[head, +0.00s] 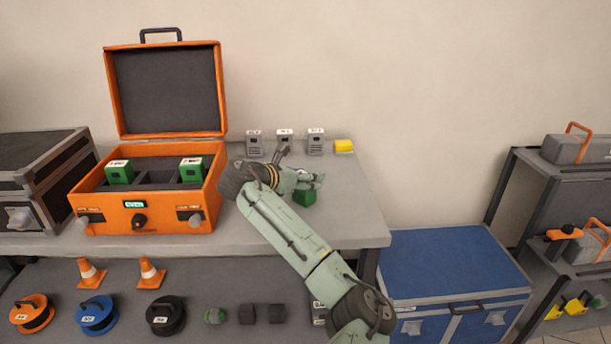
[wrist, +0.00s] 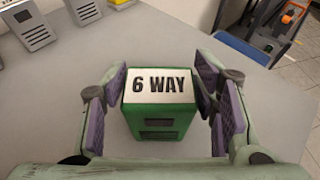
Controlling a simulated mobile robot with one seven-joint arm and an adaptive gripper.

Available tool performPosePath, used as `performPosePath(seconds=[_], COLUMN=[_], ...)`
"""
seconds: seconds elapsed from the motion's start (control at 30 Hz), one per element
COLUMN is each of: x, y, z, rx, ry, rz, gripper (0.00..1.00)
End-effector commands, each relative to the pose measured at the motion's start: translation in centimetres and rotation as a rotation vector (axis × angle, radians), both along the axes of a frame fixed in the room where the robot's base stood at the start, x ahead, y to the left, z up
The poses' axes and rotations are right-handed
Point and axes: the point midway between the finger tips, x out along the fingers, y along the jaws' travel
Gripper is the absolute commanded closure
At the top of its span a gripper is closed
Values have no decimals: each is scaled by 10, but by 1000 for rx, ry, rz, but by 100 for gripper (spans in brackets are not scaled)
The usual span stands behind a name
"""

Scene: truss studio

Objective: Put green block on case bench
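A green block (head: 304,198) with a white top label reading "6 WAY" stands on the grey case bench (head: 345,225), right of the open orange case. In the wrist view the block (wrist: 160,118) sits upright between the two fingers of my gripper (wrist: 160,90). My gripper (head: 308,182) is low over the block in the head view and covers part of it. The purple-padded fingers stand on either side of the block, with narrow gaps visible, so the gripper looks open around it.
The orange case (head: 150,215) holds two green blocks (head: 119,172) in its slots. Several grey units (head: 254,143) and a yellow block (head: 344,146) stand along the bench's back. A blue chest (head: 450,265) is right of the bench. Cones and reels lie on the lower shelf (head: 200,290).

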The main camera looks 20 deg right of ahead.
Motion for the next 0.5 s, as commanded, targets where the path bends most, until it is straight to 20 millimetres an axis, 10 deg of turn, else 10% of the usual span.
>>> performPosePath(seconds=[0.5], x=[0], y=[0], z=[3], rx=[-1], ry=[0], rz=[0], gripper=[32])
